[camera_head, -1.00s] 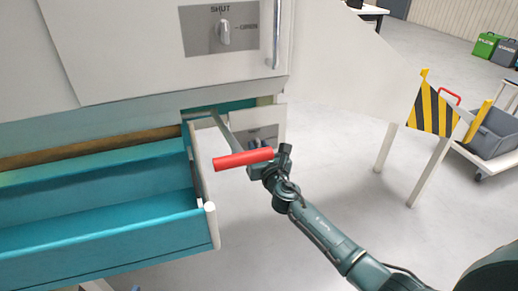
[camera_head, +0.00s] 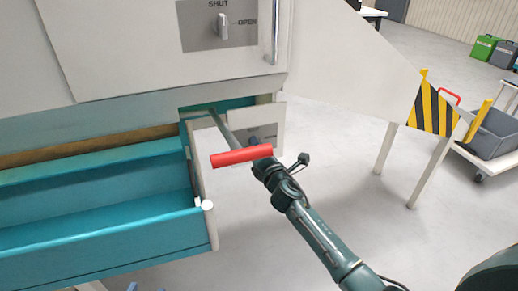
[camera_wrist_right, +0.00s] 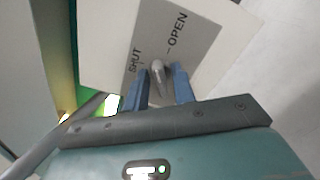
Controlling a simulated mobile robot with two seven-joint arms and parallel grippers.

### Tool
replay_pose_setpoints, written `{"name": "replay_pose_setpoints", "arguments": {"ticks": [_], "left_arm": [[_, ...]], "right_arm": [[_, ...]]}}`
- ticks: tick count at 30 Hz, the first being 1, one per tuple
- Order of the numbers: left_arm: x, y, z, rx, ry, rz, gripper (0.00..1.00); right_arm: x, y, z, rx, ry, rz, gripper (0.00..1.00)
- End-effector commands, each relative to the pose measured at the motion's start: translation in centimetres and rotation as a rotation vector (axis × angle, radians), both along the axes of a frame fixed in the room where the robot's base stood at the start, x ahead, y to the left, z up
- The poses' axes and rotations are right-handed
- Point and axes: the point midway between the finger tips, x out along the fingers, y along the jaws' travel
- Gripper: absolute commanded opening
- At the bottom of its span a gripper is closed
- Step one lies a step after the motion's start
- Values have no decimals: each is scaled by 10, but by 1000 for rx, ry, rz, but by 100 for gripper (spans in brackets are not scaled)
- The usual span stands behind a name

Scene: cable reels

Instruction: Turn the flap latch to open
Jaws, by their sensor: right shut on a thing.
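A grey latch plate (camera_head: 264,133) sits low on the machine, below the upper panel. In the right wrist view the plate (camera_wrist_right: 190,45) reads SHUT and OPEN around a metal latch knob (camera_wrist_right: 158,72). My right gripper (camera_wrist_right: 160,88) is shut on this knob, one blue finger on each side. The knob's exact angle against the two marks is hard to tell. In the head view the right gripper (camera_head: 254,140) is partly hidden behind a red handle. Small blue tips at the bottom edge of the head view may be my left gripper (camera_head: 146,288).
The red handle (camera_head: 241,156) on a metal lever stands in front of the right gripper. An open teal drawer (camera_head: 110,235) is at left. A second SHUT/OPEN knob (camera_head: 222,25) is above.

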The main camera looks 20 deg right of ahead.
Motion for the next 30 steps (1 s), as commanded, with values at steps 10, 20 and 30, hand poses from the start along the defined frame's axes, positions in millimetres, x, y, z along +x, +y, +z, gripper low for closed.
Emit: {"name": "replay_pose_setpoints", "arguments": {"ticks": [10, 20, 30], "left_arm": [[1, 0, 2, -3, -23, -2, 36], [1, 0, 2, -1, -22, -2, 36], [1, 0, 1, 0, -18, -1, 36]], "right_arm": [[-1, 1, -3, 315, 13, 2, 3], [-1, 1, -3, 519, 20, 1, 3], [-1, 1, -4, 596, 23, 2, 3]]}}
